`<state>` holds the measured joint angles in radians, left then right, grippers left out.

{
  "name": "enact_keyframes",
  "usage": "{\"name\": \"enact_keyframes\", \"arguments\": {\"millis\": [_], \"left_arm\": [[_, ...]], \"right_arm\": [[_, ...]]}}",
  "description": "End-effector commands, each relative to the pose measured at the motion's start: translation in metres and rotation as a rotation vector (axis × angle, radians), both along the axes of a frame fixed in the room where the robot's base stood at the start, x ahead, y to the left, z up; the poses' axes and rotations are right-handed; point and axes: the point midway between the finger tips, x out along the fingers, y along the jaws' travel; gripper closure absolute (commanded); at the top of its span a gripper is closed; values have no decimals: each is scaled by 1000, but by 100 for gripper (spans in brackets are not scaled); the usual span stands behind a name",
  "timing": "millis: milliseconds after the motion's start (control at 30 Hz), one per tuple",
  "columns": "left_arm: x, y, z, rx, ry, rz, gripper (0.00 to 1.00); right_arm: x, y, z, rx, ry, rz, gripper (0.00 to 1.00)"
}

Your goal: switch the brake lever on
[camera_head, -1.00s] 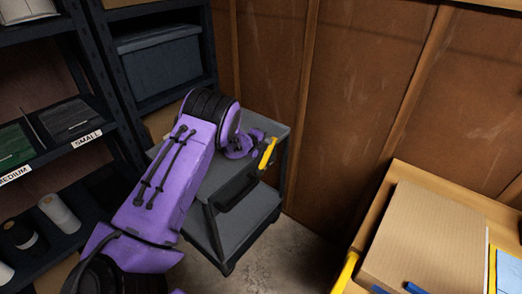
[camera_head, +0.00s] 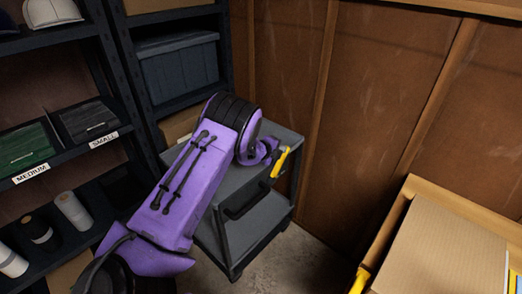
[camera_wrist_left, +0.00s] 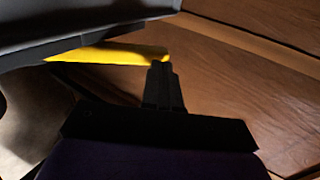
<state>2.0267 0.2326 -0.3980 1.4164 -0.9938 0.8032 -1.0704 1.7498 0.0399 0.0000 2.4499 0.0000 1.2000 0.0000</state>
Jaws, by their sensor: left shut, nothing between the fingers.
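The brake lever (camera_head: 280,162) is a yellow bar at the right side of a grey two-shelf cart (camera_head: 240,188). It slants down toward the lower left in the head view. In the left wrist view the yellow lever (camera_wrist_left: 105,54) runs nearly level below the dark cart edge. My left gripper (camera_head: 272,150) is beside the lever's upper part, largely hidden behind my purple wrist. In the wrist view its black fingers (camera_wrist_left: 160,67) are shut and empty. Their tips overlap the lever's right end; I cannot tell whether they touch. My right gripper is not in view.
Dark shelving (camera_head: 116,75) with spools and bins stands left of and behind the cart. A brown panelled wall (camera_head: 375,85) is close behind the cart. A wooden bench with a cardboard piece (camera_head: 445,250) is at the lower right. Some floor shows between the cart and bench.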

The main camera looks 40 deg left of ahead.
Motion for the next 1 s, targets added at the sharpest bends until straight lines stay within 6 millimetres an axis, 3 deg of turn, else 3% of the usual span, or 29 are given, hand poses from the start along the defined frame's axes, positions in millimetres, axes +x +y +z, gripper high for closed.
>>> {"name": "enact_keyframes", "arguments": {"millis": [67,300,500,1000], "left_arm": [[-7,-4,20,1,2,-5,100],[-50,-4,50,2,1,-6,100],[-76,-4,72,2,2,-8,100],[-84,-4,79,2,3,-8,100]], "right_arm": [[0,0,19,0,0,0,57],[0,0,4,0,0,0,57],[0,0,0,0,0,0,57],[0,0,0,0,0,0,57]]}}
